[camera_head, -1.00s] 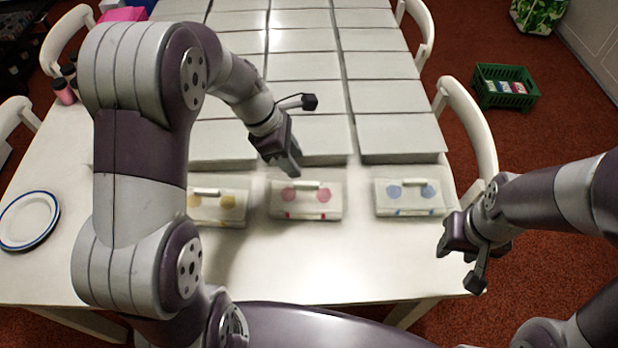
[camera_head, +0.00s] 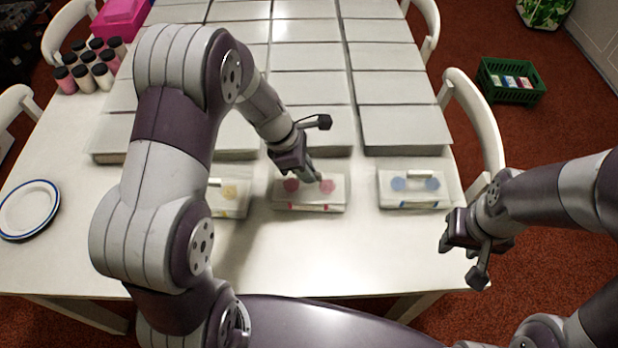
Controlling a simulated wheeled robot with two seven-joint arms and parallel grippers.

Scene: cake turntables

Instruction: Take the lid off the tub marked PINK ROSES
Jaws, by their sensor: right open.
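A pale tub (camera_head: 309,194) with two pink flower marks on its lid and a pink mark on its front stands in the middle of a row of three. Its lid is on; its lettering is too small to read. My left gripper (camera_head: 315,180) is over this lid, its fingers pointing down to where the lid's handle is hidden. I cannot tell whether the fingers are apart or shut, or touch the handle. My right gripper (camera_head: 446,243) is open and empty at the table's right front edge, beside the tub with blue marks (camera_head: 413,197).
A tub with yellow marks (camera_head: 229,204), partly behind my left arm, stands to the left. Rows of pale boxes (camera_head: 401,88) fill the table behind. Several jars (camera_head: 88,72) stand back left, a blue-rimmed plate (camera_head: 28,210) front left. The table's front strip is clear.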

